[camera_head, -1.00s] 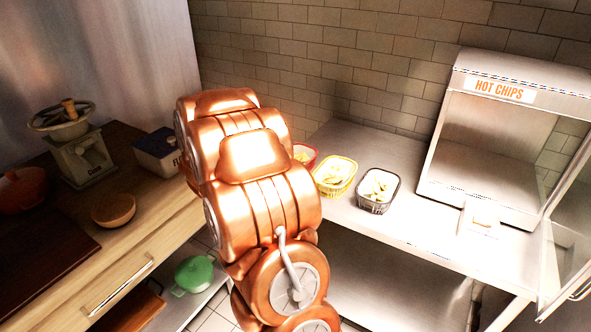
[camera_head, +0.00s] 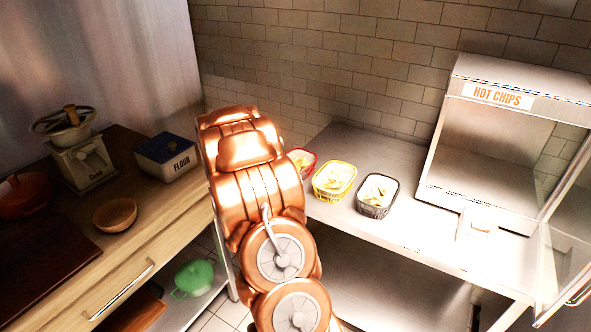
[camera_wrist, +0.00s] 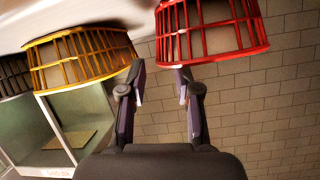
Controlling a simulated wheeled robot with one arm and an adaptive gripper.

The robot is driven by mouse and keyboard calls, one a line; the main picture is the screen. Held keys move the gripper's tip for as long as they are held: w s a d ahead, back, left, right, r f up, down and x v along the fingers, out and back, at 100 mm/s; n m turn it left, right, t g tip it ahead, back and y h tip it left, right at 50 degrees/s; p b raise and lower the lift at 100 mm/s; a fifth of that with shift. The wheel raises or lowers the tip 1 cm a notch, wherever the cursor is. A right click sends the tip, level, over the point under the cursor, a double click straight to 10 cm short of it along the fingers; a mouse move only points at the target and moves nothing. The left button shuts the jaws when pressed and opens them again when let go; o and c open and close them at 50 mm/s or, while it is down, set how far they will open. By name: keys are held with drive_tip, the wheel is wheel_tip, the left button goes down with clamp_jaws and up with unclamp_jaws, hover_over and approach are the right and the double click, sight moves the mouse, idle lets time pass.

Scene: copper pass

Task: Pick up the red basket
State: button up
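The red basket (camera_head: 309,171) stands on the metal counter, and my arm hides its left part in the head view. It holds pale yellow food. In the wrist view, which looks upside down, the red basket (camera_wrist: 211,42) is at the top right, just beyond my fingertips. My gripper (camera_wrist: 161,82) is open and empty, with its right finger close to the basket's rim; I cannot tell if they touch. In the head view my gripper is hidden behind my arm.
A yellow basket (camera_head: 334,194) stands right beside the red one, then a black basket (camera_head: 376,211). A hot chips cabinet (camera_head: 497,97) stands on the right. A brick wall (camera_head: 345,60) rises behind. A flour box (camera_head: 166,165) is left of my arm.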

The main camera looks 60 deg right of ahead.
drive_tip(key=shift+p+x, duration=1.05)
drive_tip(key=shift+x, duration=1.55)
drive_tip(key=shift+s, duration=0.1)
clamp_jaws()
